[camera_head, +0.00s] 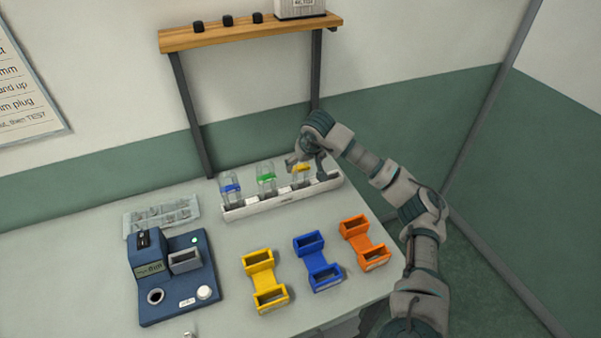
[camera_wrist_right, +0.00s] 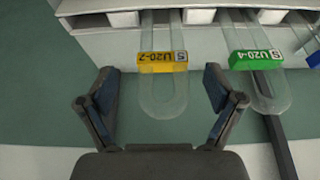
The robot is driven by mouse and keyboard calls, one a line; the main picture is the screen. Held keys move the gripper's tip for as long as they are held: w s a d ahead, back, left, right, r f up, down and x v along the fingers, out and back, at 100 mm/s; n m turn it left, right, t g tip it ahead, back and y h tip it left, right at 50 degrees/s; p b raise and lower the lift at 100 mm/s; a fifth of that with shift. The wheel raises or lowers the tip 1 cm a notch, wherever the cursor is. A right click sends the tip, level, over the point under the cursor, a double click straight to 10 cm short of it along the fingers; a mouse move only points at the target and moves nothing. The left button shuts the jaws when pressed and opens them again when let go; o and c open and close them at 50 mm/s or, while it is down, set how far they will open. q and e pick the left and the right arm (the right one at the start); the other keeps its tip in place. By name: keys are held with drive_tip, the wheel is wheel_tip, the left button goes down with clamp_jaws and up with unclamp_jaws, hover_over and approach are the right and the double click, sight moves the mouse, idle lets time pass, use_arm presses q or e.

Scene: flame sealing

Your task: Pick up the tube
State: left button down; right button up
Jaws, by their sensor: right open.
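Three clear tubes stand in the white rack (camera_head: 283,205): one with a blue label (camera_head: 230,188), one with a green label (camera_head: 266,179), one with a yellow label (camera_head: 301,169). My right gripper (camera_head: 306,168) is at the yellow-labelled tube at the rack's right end. In the right wrist view, the yellow-labelled tube (camera_wrist_right: 162,63) has a U-shaped bend, which sits between the open fingers of the gripper (camera_wrist_right: 160,82). A gap shows on both sides, and neither finger touches it. The green-labelled tube (camera_wrist_right: 256,60) is just beyond the right finger. My left gripper is not in view.
Yellow (camera_head: 261,274), blue (camera_head: 318,264) and orange (camera_head: 364,243) holders stand in front of the rack. A blue machine (camera_head: 180,274) with a green light is at left, near a clear tray (camera_head: 160,215). A wooden shelf (camera_head: 250,33) is above the rack.

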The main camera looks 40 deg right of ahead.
sight(302, 169)
drive_tip(key=x, duration=0.5)
drive_tip(key=shift+f, duration=0.15)
drive_tip(key=shift+a, duration=0.1)
drive_tip(key=c, duration=1.3)
